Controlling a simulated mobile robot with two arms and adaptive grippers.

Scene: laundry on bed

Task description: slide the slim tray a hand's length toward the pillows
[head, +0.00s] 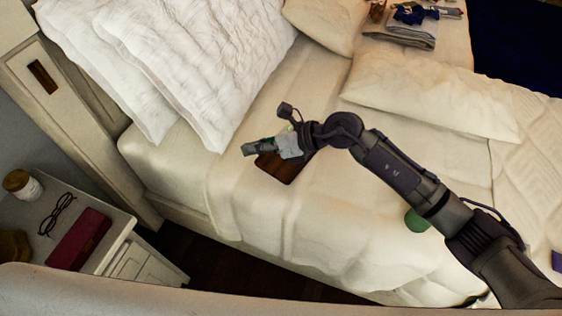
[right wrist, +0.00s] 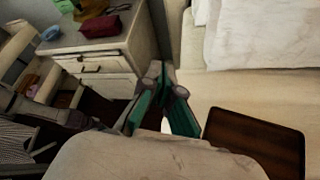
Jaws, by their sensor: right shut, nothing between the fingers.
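The slim tray is a flat, dark brown wooden board (head: 281,170) lying on the bed, partly hidden under my right gripper and wrist in the head view. In the right wrist view the tray (right wrist: 255,142) lies to the right of the fingers, with a gap between them. The white pillows (head: 190,65) lean at the upper left, apart from the tray; a pillow edge shows in the right wrist view (right wrist: 262,35). My right gripper (head: 248,150) is shut and empty, its tips at the tray's pillow-side left edge as seen from above. My left gripper is out of view.
A nightstand (head: 120,232) with a jar (head: 22,184), glasses (head: 58,213) and a dark red case (head: 79,238) stands at the left beside the bed. A green round thing (head: 417,221) lies partly behind my right arm. Folded cloths (head: 400,32) lie at the top.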

